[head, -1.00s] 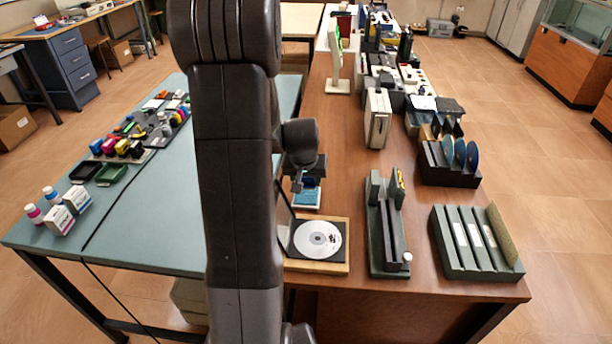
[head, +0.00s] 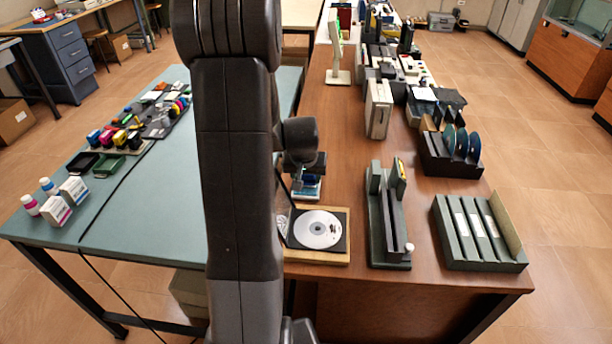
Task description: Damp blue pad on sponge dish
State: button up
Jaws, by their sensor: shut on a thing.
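My gripper (head: 306,172) is over the sponge dish, partly behind my own dark arm. The sponge dish (head: 306,196) is a small pale tray with a blue-teal inside, on the brown table behind the disc stand. A dark blue pad (head: 312,181) shows just under my gripper, which is shut on it. The pad is right at the dish; I cannot tell whether it touches the dish's inside. The fingertips are small and mostly hidden.
A wooden stand with a white disc (head: 317,229) is in front of the dish. A green slotted holder (head: 378,250) and a green rack (head: 450,255) stand to the right. A beige box (head: 378,108) is farther back. Bare brown tabletop lies between them.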

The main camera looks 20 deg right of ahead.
jog(key=shift+f+b, duration=0.65)
dwell(1.7)
jog(key=shift+r, duration=0.1)
jog(key=shift+r+p, duration=2.25)
jog(key=shift+r, duration=1.25)
jog(key=shift+r, duration=0.1)
